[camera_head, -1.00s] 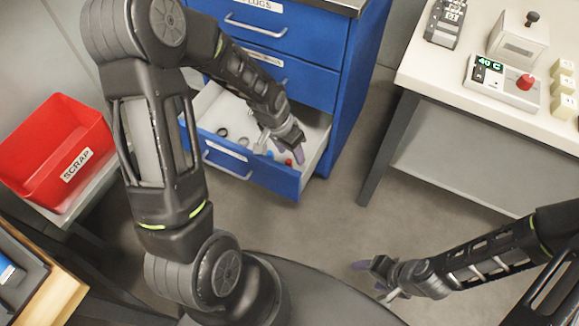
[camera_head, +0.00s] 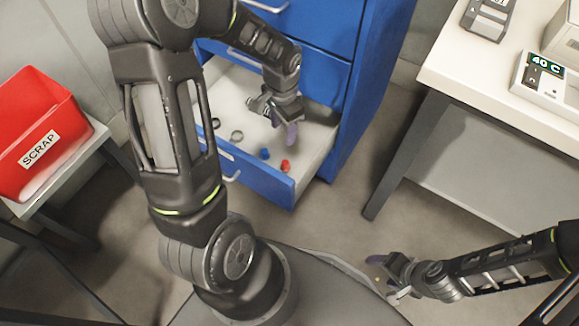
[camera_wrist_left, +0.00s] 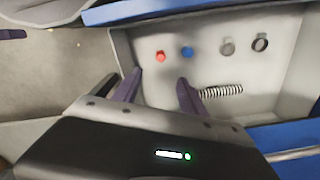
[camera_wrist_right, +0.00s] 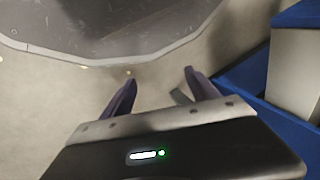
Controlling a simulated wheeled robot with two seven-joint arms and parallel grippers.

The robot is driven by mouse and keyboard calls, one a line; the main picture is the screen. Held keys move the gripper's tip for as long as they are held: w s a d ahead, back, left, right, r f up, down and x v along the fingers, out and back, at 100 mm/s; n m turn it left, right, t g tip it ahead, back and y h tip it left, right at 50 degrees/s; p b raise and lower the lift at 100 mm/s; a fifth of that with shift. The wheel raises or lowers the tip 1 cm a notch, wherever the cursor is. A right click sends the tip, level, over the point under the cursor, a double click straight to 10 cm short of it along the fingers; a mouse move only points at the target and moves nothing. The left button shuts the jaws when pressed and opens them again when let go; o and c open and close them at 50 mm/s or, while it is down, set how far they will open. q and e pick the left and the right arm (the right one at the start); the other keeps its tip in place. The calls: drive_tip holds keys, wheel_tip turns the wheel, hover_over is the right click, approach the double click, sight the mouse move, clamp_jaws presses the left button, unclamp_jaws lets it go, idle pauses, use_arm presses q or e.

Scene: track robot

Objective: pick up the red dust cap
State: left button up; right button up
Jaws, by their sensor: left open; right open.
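The red dust cap (camera_head: 286,166) lies in the open bottom drawer (camera_head: 322,150), near its front right corner. In the left wrist view the red cap (camera_wrist_left: 160,56) shows ahead of the fingers, with a blue cap (camera_wrist_left: 187,52) beside it. My left gripper (camera_head: 280,122) is open and empty over the drawer, behind the red cap in the head view. Its two purple fingers (camera_wrist_left: 158,86) are apart in the left wrist view. My right gripper (camera_head: 380,270) is open and empty, away from the drawer, near my base.
A grey ring (camera_wrist_left: 227,46), a black ring (camera_wrist_left: 260,42) and a spring (camera_wrist_left: 220,91) also lie in the drawer. The red SCRAP bin (camera_head: 30,130) stands at the left. A white table (camera_head: 480,85) stands at the right, with open floor between it and the drawer.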

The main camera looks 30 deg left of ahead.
use_arm(q)
drive_tip(key=b, duration=1)
hover_over(285, 162)
wheel_tip(285, 162, down, 11)
drive_tip(key=shift+s+d+f, duration=0.1)
drive_tip(key=shift+f, duration=0.05)
use_arm(e)
wheel_tip(285, 162, down, 11)
drive_tip(key=w, duration=0.2)
drive_tip(key=shift+d, duration=0.45)
use_arm(q)
drive_tip(key=shift+f+b, duration=0.35)
drive_tip(key=shift+f, duration=0.85)
use_arm(e)
drive_tip(key=shift+f+t, duration=0.3)
drive_tip(key=shift+f, duration=0.4)
use_arm(q)
wheel_tip(285, 162, down, 5)
drive_tip(key=b, duration=0.3)
drive_tip(key=shift+f, duration=0.15)
use_arm(e)
drive_tip(key=f, duration=0.3)
drive_tip(key=shift+w, duration=0.35)
